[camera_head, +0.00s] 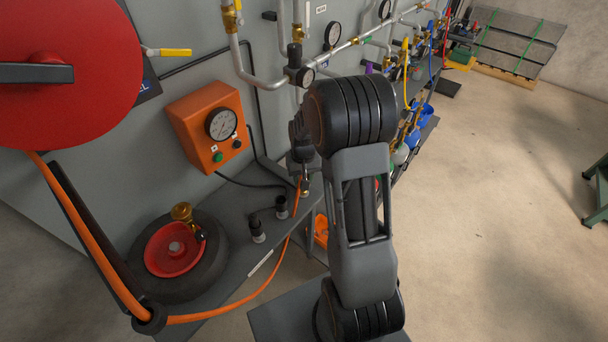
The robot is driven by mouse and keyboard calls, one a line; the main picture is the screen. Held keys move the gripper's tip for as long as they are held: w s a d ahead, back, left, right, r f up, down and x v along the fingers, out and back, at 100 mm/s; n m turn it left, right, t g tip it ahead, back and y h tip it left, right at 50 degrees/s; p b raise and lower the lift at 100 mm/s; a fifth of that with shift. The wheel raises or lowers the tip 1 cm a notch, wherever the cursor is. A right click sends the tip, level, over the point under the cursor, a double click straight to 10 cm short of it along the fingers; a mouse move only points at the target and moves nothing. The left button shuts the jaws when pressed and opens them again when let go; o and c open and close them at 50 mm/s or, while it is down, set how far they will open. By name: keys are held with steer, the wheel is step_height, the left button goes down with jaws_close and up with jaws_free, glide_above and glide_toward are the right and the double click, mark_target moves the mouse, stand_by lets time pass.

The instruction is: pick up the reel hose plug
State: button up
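The orange hose comes from the big red reel (60,75) at upper left, passes a black ring (150,318) and runs right along the grey shelf. Its far end rises to a small brass fitting (305,187), which looks like the reel hose plug, upright at the shelf's back right. My arm fills the middle of the view. A dark grey part just above the brass fitting looks like my gripper (302,168), mostly hidden beside my arm's joint. Its fingers are too small and dark to tell whether they are open, shut or touching the plug.
Two black stubs (257,230) stand on the shelf left of the plug. A black tyre-like ring with a red hub (172,249) lies further left. An orange gauge box (209,127) and pipes with valves (350,42) are on the grey wall. Open floor lies right.

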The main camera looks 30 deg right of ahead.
steer(key=c, duration=0.6)
steer(key=shift+r, duration=0.15)
